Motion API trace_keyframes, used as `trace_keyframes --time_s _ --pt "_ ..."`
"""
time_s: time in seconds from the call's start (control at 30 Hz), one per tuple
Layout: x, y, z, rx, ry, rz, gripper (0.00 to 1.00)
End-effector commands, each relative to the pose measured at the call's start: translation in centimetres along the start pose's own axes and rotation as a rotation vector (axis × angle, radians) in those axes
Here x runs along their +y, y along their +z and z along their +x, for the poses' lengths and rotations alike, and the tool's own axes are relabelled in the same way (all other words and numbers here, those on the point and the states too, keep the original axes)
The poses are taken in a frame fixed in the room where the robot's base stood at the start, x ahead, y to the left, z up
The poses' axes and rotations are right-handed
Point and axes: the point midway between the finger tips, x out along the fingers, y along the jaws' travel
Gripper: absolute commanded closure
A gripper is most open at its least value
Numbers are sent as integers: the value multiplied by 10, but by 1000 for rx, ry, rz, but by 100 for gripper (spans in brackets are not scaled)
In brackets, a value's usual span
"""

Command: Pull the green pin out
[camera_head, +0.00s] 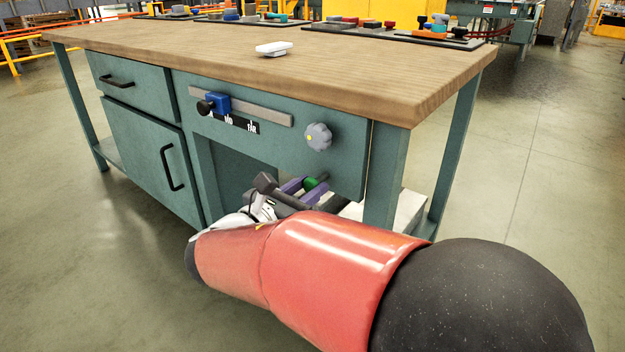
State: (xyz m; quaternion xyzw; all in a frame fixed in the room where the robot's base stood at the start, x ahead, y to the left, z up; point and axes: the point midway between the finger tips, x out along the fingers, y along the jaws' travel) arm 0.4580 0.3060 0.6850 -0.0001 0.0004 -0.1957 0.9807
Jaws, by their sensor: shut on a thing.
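The green pin (312,183) shows as a short green piece in the open bay under the bench top. Purple and dark grey parts surround it, and some of it is hidden. My gripper (303,190) reaches into the bay from the front and is shut at the green pin. My red and black arm covers the lower part of the bay, so the fingertips and the far end of the pin are only partly visible.
The workbench (400,95) has a wooden top and teal legs. A blue slider (217,103) with a black knob and a grey dial (318,137) are on its front panel. A white object (273,49) lies on top. Floor at the right is clear.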

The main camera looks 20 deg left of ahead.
Motion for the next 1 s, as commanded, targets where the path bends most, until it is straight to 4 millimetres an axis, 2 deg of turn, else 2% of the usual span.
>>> trace_keyframes --time_s 0.13,0.17,0.33,0.67,1.0 --pt "0 -1 -3 2 3 0 100" --pt "0 -2 -3 2 3 -1 70" --pt "0 -1 -2 2 2 -1 49" --pt "1 -1 -6 1 3 0 49" --pt "1 0 -60 2 5 -1 49"
